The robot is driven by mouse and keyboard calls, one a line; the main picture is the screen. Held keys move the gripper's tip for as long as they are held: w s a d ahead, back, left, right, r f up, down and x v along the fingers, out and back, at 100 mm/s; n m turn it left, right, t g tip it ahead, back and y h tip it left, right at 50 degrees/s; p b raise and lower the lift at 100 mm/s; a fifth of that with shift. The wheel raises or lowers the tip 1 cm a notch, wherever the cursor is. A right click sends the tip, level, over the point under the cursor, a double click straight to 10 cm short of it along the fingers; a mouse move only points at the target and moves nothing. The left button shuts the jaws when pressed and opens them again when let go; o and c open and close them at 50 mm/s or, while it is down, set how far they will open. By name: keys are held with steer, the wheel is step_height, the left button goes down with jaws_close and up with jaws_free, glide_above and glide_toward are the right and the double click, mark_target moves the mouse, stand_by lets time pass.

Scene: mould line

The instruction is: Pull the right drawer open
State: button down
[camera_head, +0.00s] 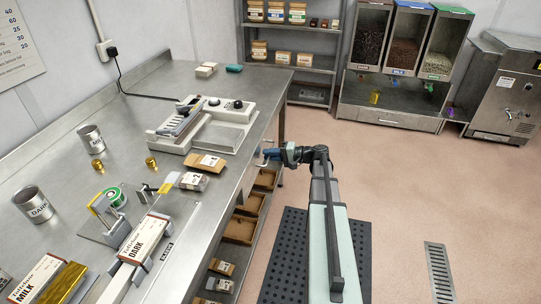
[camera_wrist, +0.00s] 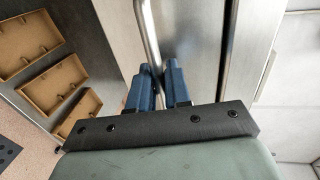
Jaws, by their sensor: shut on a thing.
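My gripper (camera_head: 271,154) is at the front edge of the steel workbench, on its right side in the head view. In the wrist view my gripper's blue fingers (camera_wrist: 161,85) are shut on a metal bar handle (camera_wrist: 149,38). The steel drawer front (camera_wrist: 195,45) runs beside the handle in that view. In the head view my arm and the bench edge hide most of the drawer front. I cannot tell how far the drawer stands out.
The steel workbench (camera_head: 150,85) carries a scale-like machine (camera_head: 210,122), cans and chocolate boxes. Open brown trays (camera_head: 240,229) sit under the bench and also show in the wrist view (camera_wrist: 50,85).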

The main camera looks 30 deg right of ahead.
stand_by(0.3)
steer(key=f+v, duration=0.3)
steer(key=v, duration=1.2)
steer(key=s+d+f+v, duration=0.1)
steer(key=f+v, duration=0.2)
steer(key=v, duration=1.2)
steer(key=shift+s+d+f, duration=0.15)
steer(key=shift+s+d, duration=0.1)
steer(key=shift+s, duration=0.05)
steer(key=c, duration=1.3)
jaws_free()
steer(key=shift+v, duration=3.75)
